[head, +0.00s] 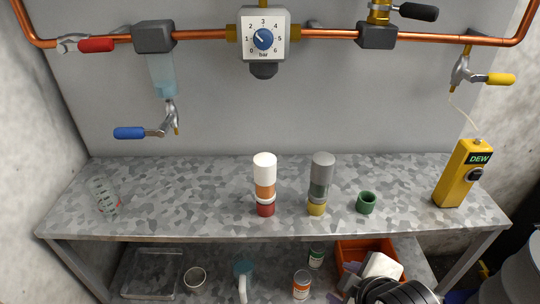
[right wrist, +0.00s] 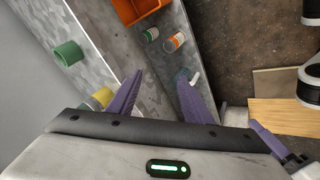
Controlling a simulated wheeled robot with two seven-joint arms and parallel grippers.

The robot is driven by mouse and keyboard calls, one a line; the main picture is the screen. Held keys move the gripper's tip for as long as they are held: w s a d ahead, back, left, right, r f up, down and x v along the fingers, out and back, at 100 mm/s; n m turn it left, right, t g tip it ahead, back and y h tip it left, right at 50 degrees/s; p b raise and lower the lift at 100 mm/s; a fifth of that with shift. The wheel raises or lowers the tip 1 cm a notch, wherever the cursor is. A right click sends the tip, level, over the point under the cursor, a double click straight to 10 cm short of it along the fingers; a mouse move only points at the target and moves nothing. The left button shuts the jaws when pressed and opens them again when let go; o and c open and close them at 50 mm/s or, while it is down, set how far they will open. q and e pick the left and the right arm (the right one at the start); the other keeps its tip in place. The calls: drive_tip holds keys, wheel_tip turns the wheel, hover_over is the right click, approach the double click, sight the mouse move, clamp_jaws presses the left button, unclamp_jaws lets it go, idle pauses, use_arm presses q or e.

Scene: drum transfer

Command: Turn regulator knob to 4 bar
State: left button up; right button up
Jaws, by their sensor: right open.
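The regulator (head: 263,33) is a pale square box on the copper pipe at the top centre of the head view. Its dial is marked 0 to 6 bar. My left gripper is not in view.
The bench top (head: 215,200) holds a white-capped filter (head: 265,170), a grey-capped filter (head: 322,165), a green cup (head: 367,202) and a yellow DEW meter (head: 458,172). Red (head: 97,45), blue (head: 130,133), black (head: 418,12) and yellow (head: 501,79) valve handles stick out along the pipes.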

drive_tip(key=w+a+r+n+t, duration=0.3)
drive_tip(key=w+a+r+n, duration=0.2)
drive_tip(key=w+r+n, duration=0.3)
drive_tip(key=n+t+h, duration=0.1)
drive_tip(key=n+t, duration=0.7)
drive_tip(key=n, duration=0.9)
approach(263, 44)
drive_tip(key=w, duration=0.8)
drive_tip(key=shift+w+d, duration=0.15)
drive_tip(key=shift+w, duration=0.1)
drive_tip(key=c, duration=1.1)
